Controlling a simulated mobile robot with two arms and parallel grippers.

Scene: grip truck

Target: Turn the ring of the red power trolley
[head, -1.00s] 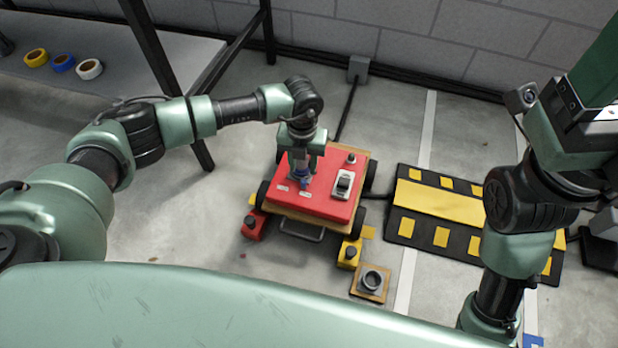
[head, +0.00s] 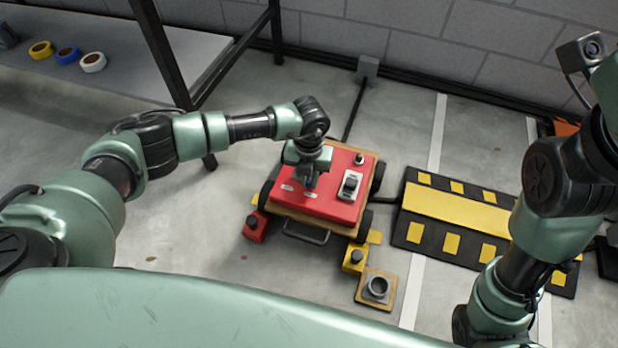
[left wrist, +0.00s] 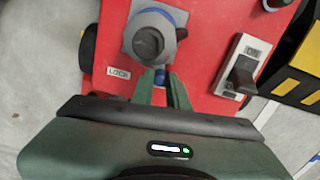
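The red power trolley (head: 325,200) stands on the floor in the middle of the head view. The left wrist view shows its red top (left wrist: 205,45), a bluish-grey ring (left wrist: 130,38) around a grey knob, and a "LOCK" label beside it. My left gripper (head: 309,184) points down at the trolley top. In the left wrist view its two green fingers (left wrist: 161,76) stand close together at the ring's near edge, with a small blue piece between their tips. Whether they press on it cannot be seen. My right gripper is outside the views.
A switch marked "ON" (left wrist: 241,75) sits right of the ring on the trolley top. A black and yellow ramp (head: 455,213) lies to the right. A yellow block (head: 355,257), a red block (head: 256,227) and a grey socket on a wooden base (head: 376,288) are near the trolley's front.

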